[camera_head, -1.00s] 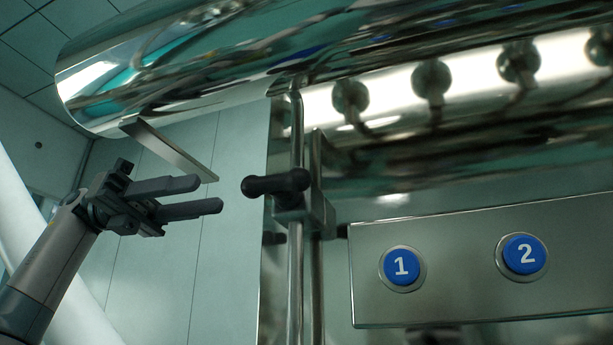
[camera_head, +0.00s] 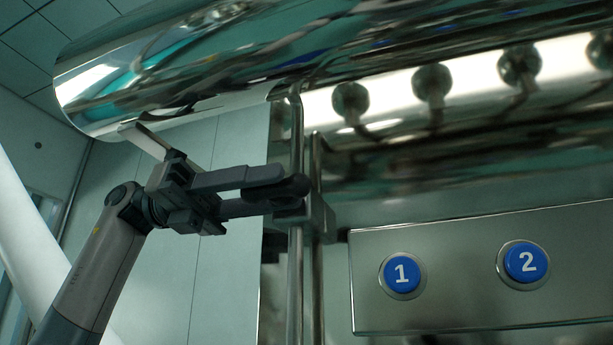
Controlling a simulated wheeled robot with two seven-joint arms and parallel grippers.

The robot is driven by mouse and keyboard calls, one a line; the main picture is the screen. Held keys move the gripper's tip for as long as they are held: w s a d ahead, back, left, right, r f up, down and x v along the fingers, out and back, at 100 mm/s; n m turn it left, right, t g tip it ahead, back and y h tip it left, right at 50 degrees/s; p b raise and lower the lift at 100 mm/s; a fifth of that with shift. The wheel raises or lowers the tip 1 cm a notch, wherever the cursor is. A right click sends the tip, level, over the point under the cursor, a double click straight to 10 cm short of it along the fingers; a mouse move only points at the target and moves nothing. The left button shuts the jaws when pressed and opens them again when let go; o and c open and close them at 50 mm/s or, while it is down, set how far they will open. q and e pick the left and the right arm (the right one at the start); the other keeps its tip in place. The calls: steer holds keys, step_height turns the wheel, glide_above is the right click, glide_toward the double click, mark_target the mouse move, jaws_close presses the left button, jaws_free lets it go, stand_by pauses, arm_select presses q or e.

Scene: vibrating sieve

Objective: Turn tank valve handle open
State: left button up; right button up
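A black handle (camera_head: 298,186) with a rounded knob sits on a metal clamp on the upright steel pipe, near the middle of the head view. My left gripper (camera_head: 272,189) reaches in from the left, with its two dark fingers pointing right. The fingers are apart, one above the other, and their tips overlap the handle in the picture, hiding its left part. I cannot tell whether they touch it. My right gripper is not in view.
Upright steel pipes (camera_head: 296,265) stand beside the handle. The tank hangs overhead. The space below the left gripper is clear before the pale wall (camera_head: 225,285).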

mark_target(306, 183)
arm_select(q)
steer(key=shift+p+x, duration=0.5)
steer(key=shift+x, duration=2.1)
jaws_close()
